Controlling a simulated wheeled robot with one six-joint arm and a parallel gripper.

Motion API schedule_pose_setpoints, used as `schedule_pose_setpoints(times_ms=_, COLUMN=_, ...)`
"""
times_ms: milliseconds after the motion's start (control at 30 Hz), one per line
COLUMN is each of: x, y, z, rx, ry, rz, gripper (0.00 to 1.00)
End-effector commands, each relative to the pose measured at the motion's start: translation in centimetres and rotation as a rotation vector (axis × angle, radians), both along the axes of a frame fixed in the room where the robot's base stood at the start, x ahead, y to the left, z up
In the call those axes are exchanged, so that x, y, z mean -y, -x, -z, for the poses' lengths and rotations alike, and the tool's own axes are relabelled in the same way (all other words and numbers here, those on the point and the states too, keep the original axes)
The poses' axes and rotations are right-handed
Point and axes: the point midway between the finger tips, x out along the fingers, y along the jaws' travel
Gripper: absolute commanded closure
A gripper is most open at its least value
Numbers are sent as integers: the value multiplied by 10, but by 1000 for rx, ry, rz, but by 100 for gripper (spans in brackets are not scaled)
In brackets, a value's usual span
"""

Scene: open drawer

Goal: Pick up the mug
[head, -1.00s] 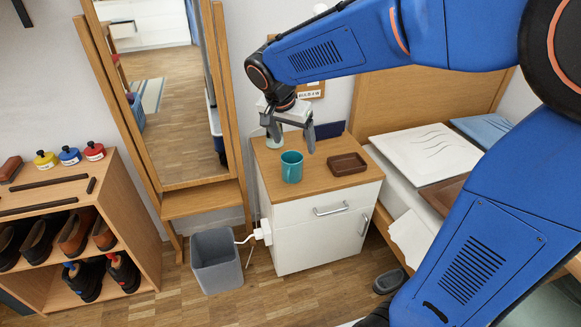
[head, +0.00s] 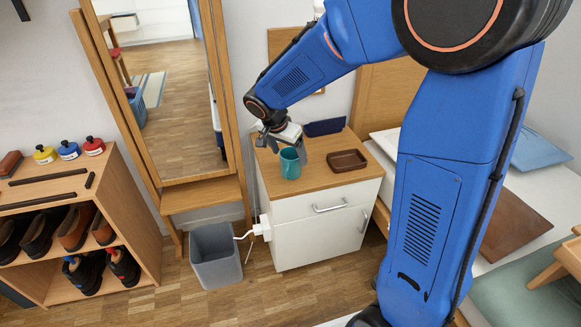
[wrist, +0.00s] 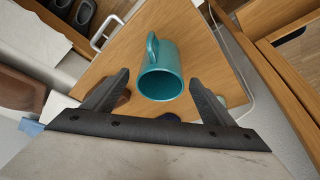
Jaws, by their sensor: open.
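A teal mug (head: 290,164) stands upright on the wooden top of the white bedside cabinet (head: 312,219). In the wrist view the mug (wrist: 160,72) shows its open rim, and its handle points up and left in that picture. My gripper (head: 288,154) is just above and around the back of the mug in the head view. In the wrist view my gripper (wrist: 158,88) is open, with one finger on each side of the mug and a gap on both sides.
A brown tray (head: 347,160) lies right of the mug on the cabinet top. A dark blue object (head: 324,127) stands at the back edge. A mirror (head: 165,90) and grey bin (head: 215,256) are to the left. The bed is to the right.

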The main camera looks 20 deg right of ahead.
Motion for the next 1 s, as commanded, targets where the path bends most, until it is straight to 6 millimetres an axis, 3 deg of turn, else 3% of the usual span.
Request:
schedule_pose_setpoints(times_ms=367, x=7, y=-6, z=22, rx=-2, ry=0, rz=1, gripper=22)
schedule_pose_setpoints(times_ms=700, x=18, y=-17, z=60, rx=-1, ry=0, rz=0, gripper=22)
schedule_pose_setpoints(times_ms=933, x=18, y=-17, z=61, rx=-1, ry=-1, rz=0, gripper=22)
schedule_pose_setpoints(times_ms=1000, x=18, y=-17, z=61, rx=-1, ry=-1, rz=0, gripper=36)
